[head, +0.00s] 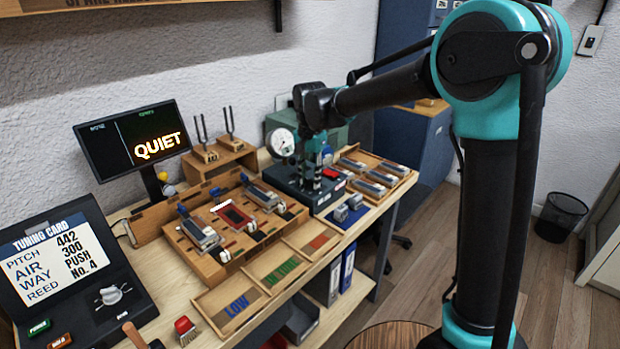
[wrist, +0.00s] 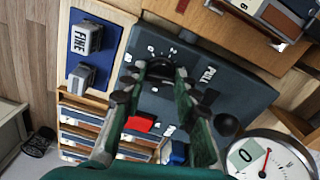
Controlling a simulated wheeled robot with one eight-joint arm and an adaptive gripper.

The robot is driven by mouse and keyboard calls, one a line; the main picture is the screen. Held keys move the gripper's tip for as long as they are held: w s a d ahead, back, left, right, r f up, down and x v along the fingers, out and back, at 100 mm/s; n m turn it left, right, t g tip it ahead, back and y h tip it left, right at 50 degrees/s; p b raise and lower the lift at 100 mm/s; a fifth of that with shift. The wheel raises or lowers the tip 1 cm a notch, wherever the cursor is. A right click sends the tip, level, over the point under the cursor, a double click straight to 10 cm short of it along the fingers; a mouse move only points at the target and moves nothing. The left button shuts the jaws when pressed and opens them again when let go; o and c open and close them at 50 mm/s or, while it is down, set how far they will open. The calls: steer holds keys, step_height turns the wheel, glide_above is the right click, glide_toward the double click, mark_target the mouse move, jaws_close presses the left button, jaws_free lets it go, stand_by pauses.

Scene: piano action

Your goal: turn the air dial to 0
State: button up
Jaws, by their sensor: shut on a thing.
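The air dial (wrist: 160,70) is a black knob on a dark control box (wrist: 262,95), with white figures printed around it. My gripper (wrist: 158,78) points down at the box, and its two fingers are closed on the sides of the knob. The dial's pointer is hidden, so I cannot tell which figure it faces. In the head view my gripper (head: 316,184) is over the dark box (head: 290,186), and the dial is hidden there. A round white gauge (wrist: 268,158) with a red needle is beside the box; the gauge also shows in the head view (head: 283,142).
The box also bears a red button (wrist: 140,124), a black ball knob (wrist: 228,124) and a white label. A blue mat (head: 342,221) with grey blocks and a wooden tray (head: 392,168) of metal parts are close by. A monitor (head: 130,138) reads QUIET; a card (head: 60,258) lists AIR 300.

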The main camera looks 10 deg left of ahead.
steer(key=n, duration=1.2)
steer(key=shift+n, duration=0.4)
steer(key=n, duration=1.2)
steer(key=o, duration=1.2)
steer(key=shift+c, duration=0.2)
